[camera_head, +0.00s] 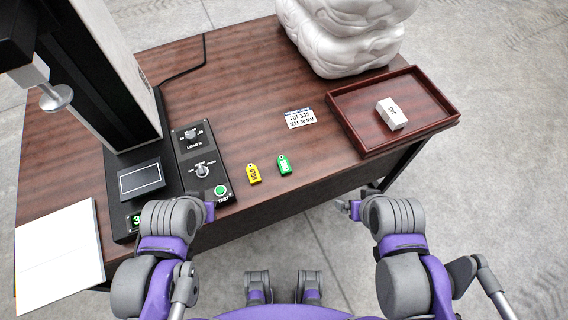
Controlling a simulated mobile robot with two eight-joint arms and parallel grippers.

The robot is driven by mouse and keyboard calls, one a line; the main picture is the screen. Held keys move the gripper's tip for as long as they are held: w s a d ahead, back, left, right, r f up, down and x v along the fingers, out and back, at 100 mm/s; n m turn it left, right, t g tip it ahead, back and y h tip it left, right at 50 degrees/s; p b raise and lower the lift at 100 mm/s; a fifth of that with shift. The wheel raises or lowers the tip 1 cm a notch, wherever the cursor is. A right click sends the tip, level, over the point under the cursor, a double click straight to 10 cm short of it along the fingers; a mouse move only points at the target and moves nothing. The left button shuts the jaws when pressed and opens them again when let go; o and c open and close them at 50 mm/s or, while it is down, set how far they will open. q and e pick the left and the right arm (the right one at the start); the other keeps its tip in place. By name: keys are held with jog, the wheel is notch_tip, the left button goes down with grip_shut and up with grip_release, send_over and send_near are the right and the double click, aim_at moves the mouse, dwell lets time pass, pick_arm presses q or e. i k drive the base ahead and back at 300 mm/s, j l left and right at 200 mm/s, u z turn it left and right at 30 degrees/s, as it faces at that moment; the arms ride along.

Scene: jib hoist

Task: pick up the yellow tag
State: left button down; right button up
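The yellow tag (253,174) lies flat on the brown wood table, near its front edge. It has dark lettering and a hole at its top end. A green tag (284,165) lies just to its right, apart from it. My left gripper (211,211) is at the table's front edge, to the left of and nearer than the yellow tag, mostly hidden behind my arm. My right gripper (343,206) is past the front edge, right of and nearer than both tags. Neither gripper touches a tag. The fingers of both are too small or hidden to read.
A black control panel (187,153) with knobs and a green button stands left of the tags. A label card (300,118) lies behind them. A red-brown tray (342,107) with a white block (391,114) is at right. A white wrapped bundle (345,45) stands behind.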

aim_at(251, 169)
jog(key=k+z, duration=0.3)
jog(key=z, duration=0.15)
jog(key=k+z, duration=0.3)
jog(key=z, duration=0.15)
